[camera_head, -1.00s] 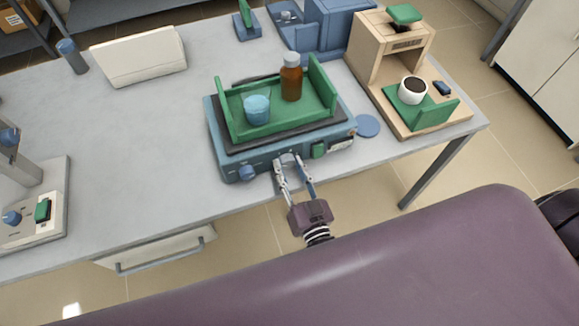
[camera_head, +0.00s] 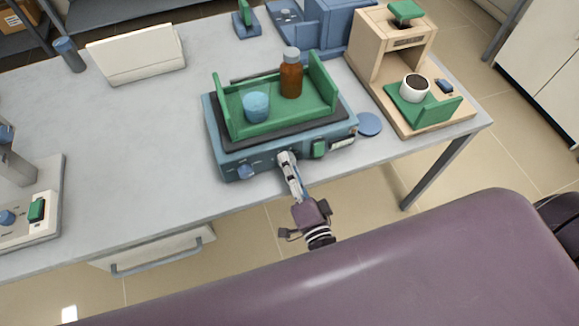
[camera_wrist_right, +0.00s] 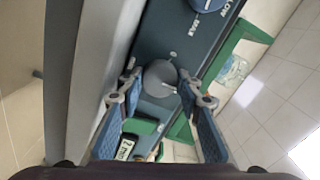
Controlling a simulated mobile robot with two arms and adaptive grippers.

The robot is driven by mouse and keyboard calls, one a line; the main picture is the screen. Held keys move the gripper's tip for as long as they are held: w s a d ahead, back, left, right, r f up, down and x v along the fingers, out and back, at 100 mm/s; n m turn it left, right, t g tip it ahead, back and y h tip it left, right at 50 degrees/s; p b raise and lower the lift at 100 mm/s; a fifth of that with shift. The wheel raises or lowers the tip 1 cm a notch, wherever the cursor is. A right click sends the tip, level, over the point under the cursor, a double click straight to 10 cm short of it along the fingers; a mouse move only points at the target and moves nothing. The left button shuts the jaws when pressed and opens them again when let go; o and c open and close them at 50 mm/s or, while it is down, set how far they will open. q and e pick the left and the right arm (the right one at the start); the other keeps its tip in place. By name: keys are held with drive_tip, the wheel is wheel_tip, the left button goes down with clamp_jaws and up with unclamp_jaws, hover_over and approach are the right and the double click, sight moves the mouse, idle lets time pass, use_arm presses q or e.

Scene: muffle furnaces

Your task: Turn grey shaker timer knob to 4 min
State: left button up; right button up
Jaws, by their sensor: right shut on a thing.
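The shaker (camera_head: 225,166) is a blue-grey box at the front of the table with a dark top and a green tray (camera_head: 262,131). My right gripper (camera_head: 286,159) is at its front panel. In the wrist view, my right gripper's (camera_wrist_right: 160,84) two blue fingers are shut on the round grey timer knob (camera_wrist_right: 160,78), one on each side. The knob is hidden by the gripper in the head view. A blue knob (camera_head: 245,172) is to the left on the same panel; it also shows in the wrist view (camera_wrist_right: 208,4). My left gripper is not in view.
A brown bottle (camera_head: 291,80) and a light-blue beaker (camera_head: 256,107) stand in the tray. A green switch (camera_head: 319,149) is just right of my gripper. A beige coffee machine (camera_head: 440,122) stands at the right. The table's left middle is clear.

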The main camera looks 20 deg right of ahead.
drive_tip(key=m+b, duration=0.1)
drive_tip(key=m, duration=0.4)
drive_tip(key=shift+m+b, duration=0.3)
drive_tip(key=shift+b, duration=0.1)
idle(0.3)
drive_tip(key=o, duration=1.2)
drive_tip(key=shift+c, duration=0.2)
drive_tip(key=shift+s+f, duration=0.1)
drive_tip(key=shift+f, duration=0.05)
